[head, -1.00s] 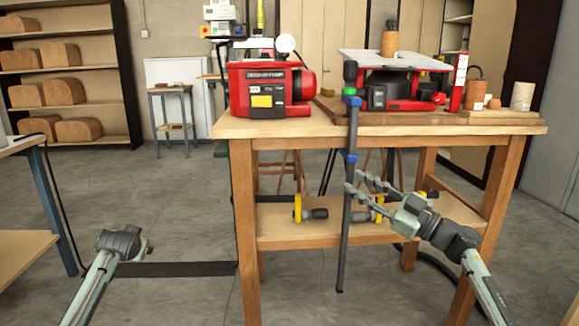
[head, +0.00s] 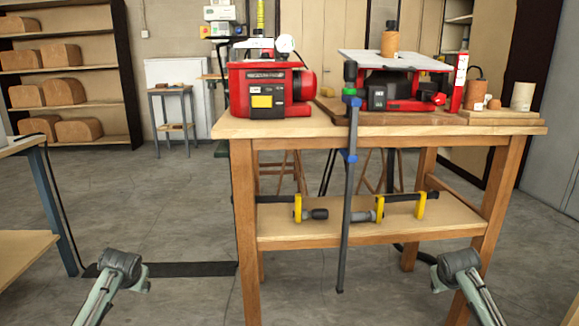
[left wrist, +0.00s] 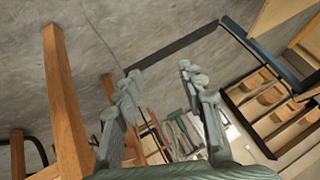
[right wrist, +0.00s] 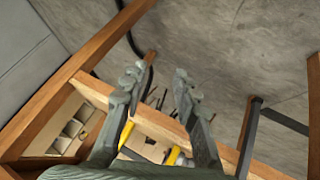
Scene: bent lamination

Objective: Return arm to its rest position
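My right gripper (right wrist: 158,76) has its two fingers spread apart with nothing between them. In the head view my right arm (head: 465,280) is low at the right, in front of the workbench's right leg. My left gripper (left wrist: 160,76) also has its fingers apart and empty. In the head view my left arm (head: 115,280) is low at the left, clear of the bench. The two arms sit at similar heights, roughly mirrored. Neither gripper appears to touch anything; their fingers are mostly hidden in the head view.
The wooden workbench (head: 300,127) carries a red planer (head: 268,90) and another red machine (head: 385,85). A long bar clamp (head: 347,210) hangs at its front edge. A clamp with yellow jaws (head: 420,207) lies on the lower shelf (head: 340,236). Floor between my arms and the left table is open.

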